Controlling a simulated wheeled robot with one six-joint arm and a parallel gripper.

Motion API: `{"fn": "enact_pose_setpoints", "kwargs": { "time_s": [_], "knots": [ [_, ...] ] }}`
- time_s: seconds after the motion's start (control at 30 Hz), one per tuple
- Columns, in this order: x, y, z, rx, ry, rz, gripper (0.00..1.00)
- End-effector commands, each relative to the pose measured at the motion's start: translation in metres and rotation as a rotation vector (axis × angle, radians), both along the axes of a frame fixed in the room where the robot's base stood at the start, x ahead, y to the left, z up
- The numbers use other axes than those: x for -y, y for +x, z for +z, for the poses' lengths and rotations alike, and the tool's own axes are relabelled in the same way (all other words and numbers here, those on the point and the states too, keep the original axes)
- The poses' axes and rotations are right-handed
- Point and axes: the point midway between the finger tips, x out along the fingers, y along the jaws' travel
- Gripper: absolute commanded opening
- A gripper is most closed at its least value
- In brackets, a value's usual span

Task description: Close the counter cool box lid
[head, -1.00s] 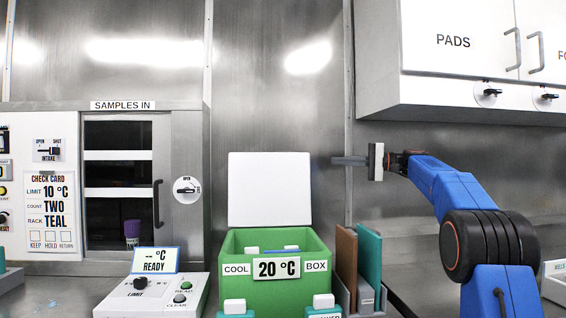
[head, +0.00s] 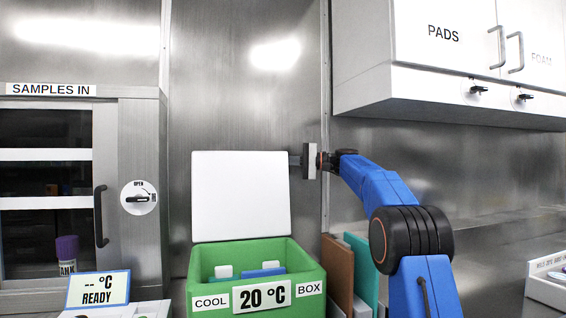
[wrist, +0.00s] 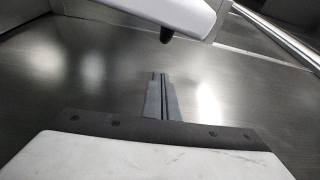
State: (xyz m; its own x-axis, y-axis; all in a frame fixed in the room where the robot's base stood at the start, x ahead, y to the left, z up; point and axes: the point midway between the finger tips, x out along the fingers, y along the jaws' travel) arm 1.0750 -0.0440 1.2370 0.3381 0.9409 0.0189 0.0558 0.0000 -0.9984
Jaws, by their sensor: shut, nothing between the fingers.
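The green cool box (head: 312,272) stands on the counter, with "COOL", "20 °C" and "BOX" labels on its front. Its white lid (head: 240,196) stands open and upright at the back. My gripper (head: 294,160) is at the lid's upper right edge. Its fingers point left and their tips appear to pass behind the lid; I cannot tell if they touch it. In the wrist view the fingers (wrist: 161,97) are together and empty. A white slab at the top of that view may be the lid.
White-topped items lie inside the box. Brown (head: 337,270) and teal (head: 362,262) upright panels stand right of it. A readout (head: 98,289) stands at lower left, before the sample hatch (head: 50,160). A white wall cabinet (head: 440,50) hangs at upper right.

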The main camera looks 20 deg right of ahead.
Motion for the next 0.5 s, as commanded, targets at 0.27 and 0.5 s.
{"fn": "enact_pose_setpoints", "kwargs": {
  "time_s": [0.27, 0.5],
  "knots": [
    [-0.042, 0.015, 0.001, 0.000, 0.000, 0.002, 0.00],
    [-0.048, -0.002, 0.001, 0.001, 0.000, -0.001, 0.00]
  ]
}}
